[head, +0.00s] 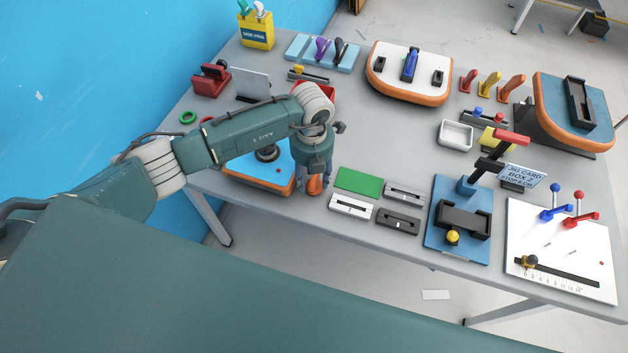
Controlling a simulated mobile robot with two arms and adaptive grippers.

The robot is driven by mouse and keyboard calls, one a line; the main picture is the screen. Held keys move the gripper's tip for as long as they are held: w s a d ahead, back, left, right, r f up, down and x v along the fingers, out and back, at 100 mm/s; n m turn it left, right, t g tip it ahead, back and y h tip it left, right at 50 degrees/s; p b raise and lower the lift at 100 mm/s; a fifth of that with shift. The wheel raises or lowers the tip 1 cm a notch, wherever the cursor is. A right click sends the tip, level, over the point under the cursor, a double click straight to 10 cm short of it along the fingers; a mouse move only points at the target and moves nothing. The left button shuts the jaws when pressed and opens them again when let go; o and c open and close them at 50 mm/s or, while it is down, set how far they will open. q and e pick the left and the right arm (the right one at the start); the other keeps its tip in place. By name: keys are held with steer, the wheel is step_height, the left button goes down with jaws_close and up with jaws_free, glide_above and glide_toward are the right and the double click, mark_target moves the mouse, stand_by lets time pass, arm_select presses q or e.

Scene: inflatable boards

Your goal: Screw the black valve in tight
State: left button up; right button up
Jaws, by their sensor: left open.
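A black round valve (267,154) sits on the blue top of an orange-edged inflatable board (258,179) at the left of the table. My left forearm crosses over this board and hides its back part. My left gripper (314,188) points down at the board's right end, to the right of the valve and apart from it. It is open. A small orange piece shows at its fingertips; I cannot tell whether it lies between or behind them. My right gripper is out of view.
A white inflatable board (388,84) stands at the back, and a tilted blue one (552,95) at the right. A green pad (359,180), several small gauges and a blue clamp jig (445,239) lie right of my gripper. The grey table's (345,229) front edge is close.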

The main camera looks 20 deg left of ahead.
arm_select(q)
jaws_close()
